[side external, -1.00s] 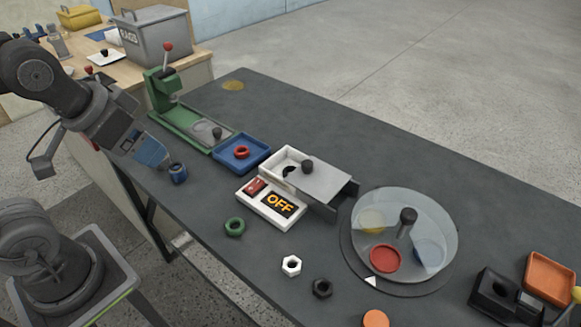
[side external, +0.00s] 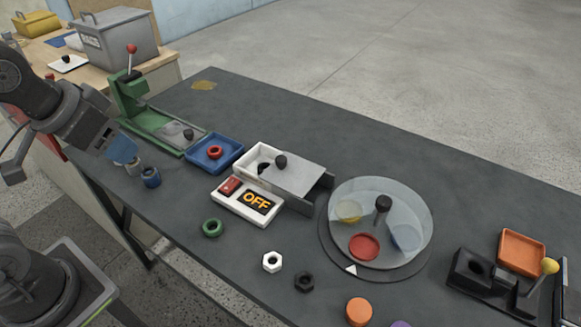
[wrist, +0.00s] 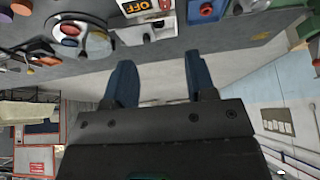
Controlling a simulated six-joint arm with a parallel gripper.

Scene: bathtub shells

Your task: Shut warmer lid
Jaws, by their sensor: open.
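The warmer is a low white box (side external: 253,163) in the middle of the table. Its flat grey sliding lid (side external: 302,179) with a black knob (side external: 281,161) is partly open. The lid sits toward the right and leaves the left end uncovered, where a dark round opening (side external: 265,168) shows. In the wrist view the white box (wrist: 158,33) appears beyond my fingers near the top. My gripper (side external: 122,150) hangs left of the warmer near the table's left edge. It is open and empty, with its two blue fingers apart in the wrist view (wrist: 161,82).
A white panel reading OFF (side external: 257,201) with a red switch stands before the warmer. A blue tray (side external: 229,162) with a red ring lies left, a glass-topped turntable (side external: 390,258) right. Loose rings and nuts lie in front.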

